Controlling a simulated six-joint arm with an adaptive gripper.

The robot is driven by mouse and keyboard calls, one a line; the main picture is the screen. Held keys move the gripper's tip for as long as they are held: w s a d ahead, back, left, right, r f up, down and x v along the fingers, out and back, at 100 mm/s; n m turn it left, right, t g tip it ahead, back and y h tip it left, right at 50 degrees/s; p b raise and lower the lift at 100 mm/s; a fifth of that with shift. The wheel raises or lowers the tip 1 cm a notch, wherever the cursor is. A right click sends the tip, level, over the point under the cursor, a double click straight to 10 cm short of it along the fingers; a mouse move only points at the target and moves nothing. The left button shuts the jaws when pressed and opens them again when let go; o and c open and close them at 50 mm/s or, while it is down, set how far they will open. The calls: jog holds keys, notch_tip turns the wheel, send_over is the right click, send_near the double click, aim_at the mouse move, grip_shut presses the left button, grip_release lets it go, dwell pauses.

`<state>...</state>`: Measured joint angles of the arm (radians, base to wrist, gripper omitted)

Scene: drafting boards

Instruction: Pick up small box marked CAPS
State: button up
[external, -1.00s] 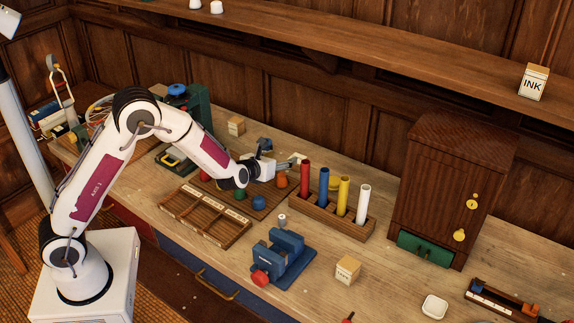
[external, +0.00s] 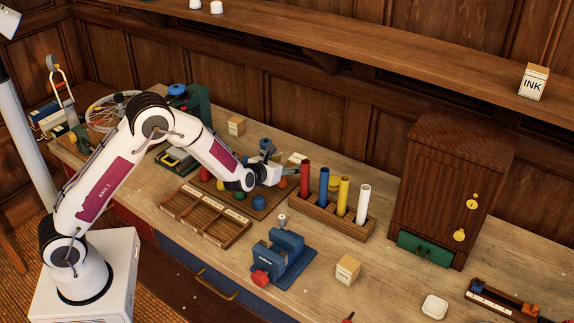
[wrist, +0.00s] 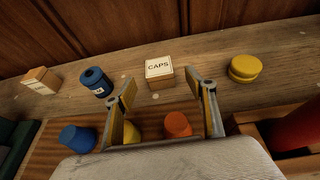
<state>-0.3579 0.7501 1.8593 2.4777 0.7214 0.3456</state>
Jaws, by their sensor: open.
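The small box marked CAPS (wrist: 159,72) is cream on top with a wooden lower part. It stands upright on the bench in the wrist view, ahead of my gripper (wrist: 165,95). My gripper is open and empty. Its two fingers point towards the box, which lies between their lines but beyond the tips. In the external view a small pale box (external: 297,158), seemingly the same one, shows just behind my gripper (external: 293,171). Its label cannot be read there.
A blue cylinder (wrist: 95,82) stands left of the box and a yellow round piece (wrist: 245,68) to its right. An orange peg (wrist: 177,125) sits below the fingers. A rack of coloured tubes (external: 330,215) is close on the right. Another labelled box (external: 346,270) stands in front.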

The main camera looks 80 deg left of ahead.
aim_at(295, 160)
jog(key=shift+w+a+f, duration=0.15)
jog(key=shift+w+a, duration=0.05)
dwell(0.3)
jog(key=shift+x, duration=2.5)
jog(key=c, duration=1.2)
